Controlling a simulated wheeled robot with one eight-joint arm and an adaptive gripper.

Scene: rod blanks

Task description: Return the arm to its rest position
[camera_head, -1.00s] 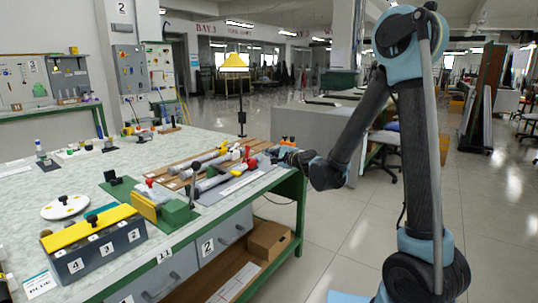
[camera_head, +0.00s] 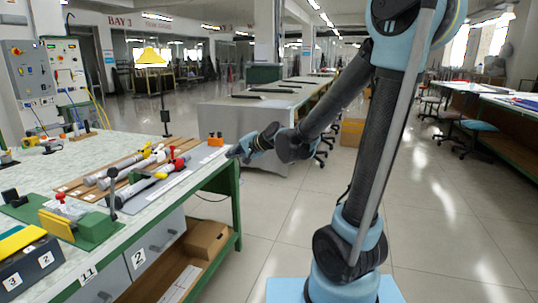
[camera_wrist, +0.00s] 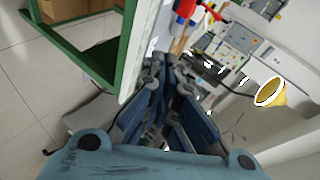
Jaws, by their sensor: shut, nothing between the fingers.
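My arm reaches leftward in the head view, and my gripper (camera_head: 238,152) hangs by the right edge of the workbench (camera_head: 210,168), a little above its top. In the wrist view my gripper (camera_wrist: 168,75) points toward the bench edge, its blue fingers shut with nothing between them. Several grey rod pieces with red and yellow parts, such as a rod with a red knob (camera_head: 150,185), lie on the bench to the left of my gripper. The red knob also shows in the wrist view (camera_wrist: 185,10).
A yellow lamp (camera_head: 150,57) rises behind the rods. A cardboard box (camera_head: 206,239) sits on the lower shelf. Open floor (camera_head: 430,210) lies to the right, with stools and tables farther off.

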